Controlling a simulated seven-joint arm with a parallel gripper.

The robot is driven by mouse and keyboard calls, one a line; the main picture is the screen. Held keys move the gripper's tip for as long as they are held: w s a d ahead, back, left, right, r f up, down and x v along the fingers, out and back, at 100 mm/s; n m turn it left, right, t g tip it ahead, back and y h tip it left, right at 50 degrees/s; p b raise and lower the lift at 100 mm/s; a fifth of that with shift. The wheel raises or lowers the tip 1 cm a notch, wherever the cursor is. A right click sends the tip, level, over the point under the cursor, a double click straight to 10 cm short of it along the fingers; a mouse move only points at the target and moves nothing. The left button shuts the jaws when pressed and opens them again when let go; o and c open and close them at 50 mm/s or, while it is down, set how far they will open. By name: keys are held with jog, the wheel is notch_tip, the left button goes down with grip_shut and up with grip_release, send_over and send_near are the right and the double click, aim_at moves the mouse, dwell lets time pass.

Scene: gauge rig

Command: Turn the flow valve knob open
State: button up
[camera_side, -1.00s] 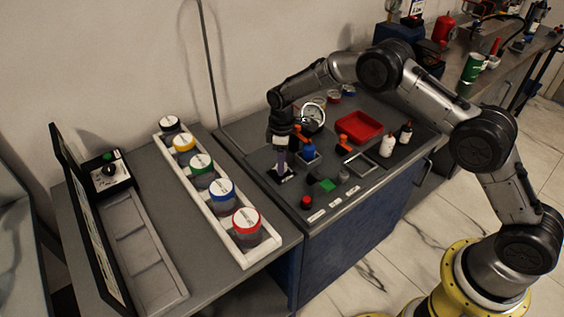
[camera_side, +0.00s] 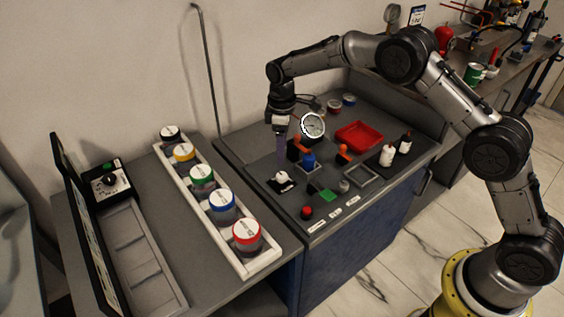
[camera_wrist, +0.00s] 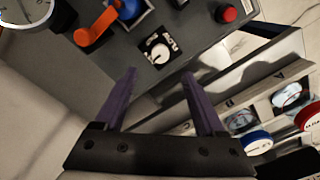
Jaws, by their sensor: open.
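A white round knob (camera_side: 281,177) sits on a small black plate with white markings near the left edge of the bench panel. The knob also shows in the wrist view (camera_wrist: 159,53), just beyond my fingertips; its lettering is too small to read. My gripper (camera_side: 282,160) points down above and slightly behind the knob. In the wrist view its two purple fingers (camera_wrist: 160,74) are apart with nothing between them, and the knob is clear of both. A round white gauge (camera_side: 312,125) stands behind, with an orange lever (camera_side: 299,145) near it.
White and dark bottles stand at right. A white rack (camera_side: 262,266) of colour-lidded jars is on the left bench. A thin upright pole (camera_side: 209,80) stands behind.

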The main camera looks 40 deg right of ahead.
jog(key=shift+r, duration=2.15)
jog(key=s+d+r+t, duration=0.1)
jog(key=s+r, duration=0.1)
jog(key=r, duration=0.5)
jog(key=s+d+r+t, duration=0.1)
jog(key=d+r, duration=0.1)
jog(key=r, duration=0.6)
jog(key=s+d+r+m+t, duration=0.2)
jog(key=s+r, duration=0.7)
jog(key=s, duration=0.3)
jog(key=s+d+m+t, duration=0.2)
jog(key=s+m, duration=0.1)
jog(key=s, duration=1.1)
jog(key=s+f+m, duration=0.4)
jog(key=s+f, duration=0.5)
jog(key=s, duration=0.1)
jog(key=shift+d, duration=0.25)
